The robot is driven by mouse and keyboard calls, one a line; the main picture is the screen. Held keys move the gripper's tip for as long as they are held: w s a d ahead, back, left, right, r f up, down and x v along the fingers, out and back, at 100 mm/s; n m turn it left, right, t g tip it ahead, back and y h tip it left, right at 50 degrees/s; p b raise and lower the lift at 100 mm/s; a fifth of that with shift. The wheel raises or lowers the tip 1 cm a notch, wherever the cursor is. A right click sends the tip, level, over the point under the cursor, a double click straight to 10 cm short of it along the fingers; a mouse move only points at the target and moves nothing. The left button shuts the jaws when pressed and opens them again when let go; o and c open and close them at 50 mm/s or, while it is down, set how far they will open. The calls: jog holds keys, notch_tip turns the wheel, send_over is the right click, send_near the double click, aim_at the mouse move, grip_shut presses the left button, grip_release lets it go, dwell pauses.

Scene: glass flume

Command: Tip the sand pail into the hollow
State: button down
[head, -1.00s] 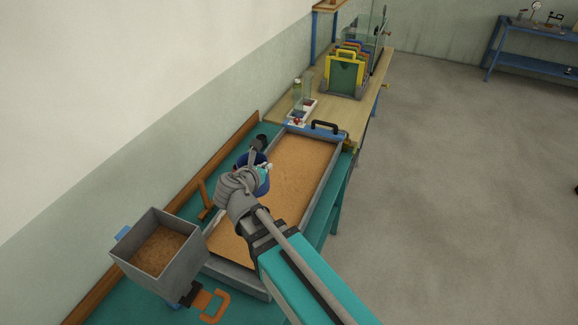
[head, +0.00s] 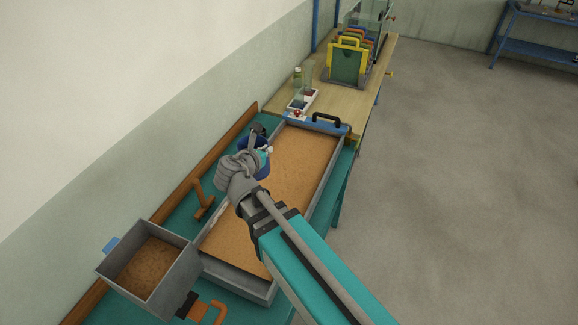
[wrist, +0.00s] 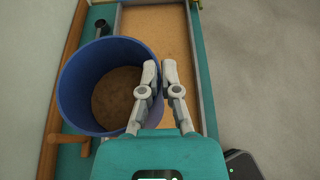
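A blue pail (wrist: 75,112) shows in the wrist view, with brown sand (wrist: 120,98) in its bottom. My gripper (wrist: 158,70) has its fingers close together at the pail's right rim, one on each side of the wall. In the head view the pail (head: 262,171) is mostly hidden behind my gripper (head: 264,152) over the left side of the long sand tray (head: 327,172). The tray's sand looks mostly flat; I cannot make out the hollow, and my arm covers part of the tray.
A grey box (head: 172,281) of sand stands at the near left, with an orange-handled tool (head: 212,308) beside it. A brown wooden piece (head: 202,199) lies left of the tray. Bottles and yellow-framed panels (head: 347,62) stand on the wooden bench beyond.

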jog(key=shift+w, duration=0.1)
dwell(0.3)
jog(key=shift+w+a+f+b, duration=0.15)
jog(key=shift+w+f+b, duration=0.25)
jog(key=shift+w, duration=0.1)
jog(key=w+f+m+g+h+b, duration=0.2)
jog(key=w+f+b, duration=0.4)
jog(key=w, duration=0.3)
jog(key=w+a+f+m+g+h+b, duration=0.1)
jog(key=w+f+m+g+h+b, duration=0.1)
jog(key=w+f+b, duration=0.4)
jog(key=w+a+f+m+g+h+b, duration=0.1)
jog(key=w+f+m+g+h+b, duration=0.2)
jog(key=w, duration=1.1)
notch_tip(320, 180, down, 3)
jog(key=m+b, duration=0.2)
jog(key=b, duration=0.1)
jog(key=shift+a+g, duration=0.15)
jog(key=shift+g, duration=0.15)
jog(key=shift+s, duration=0.1)
jog(key=s+d+f+m+t+y+b, duration=0.1)
jog(key=s+d+f+m+t+y, duration=0.1)
jog(key=s+d+f+m+y, duration=0.1)
jog(key=shift+s+d+f+m+y, duration=0.3)
jog(key=shift+d+f+y, duration=0.2)
jog(key=shift+d+f, duration=0.35)
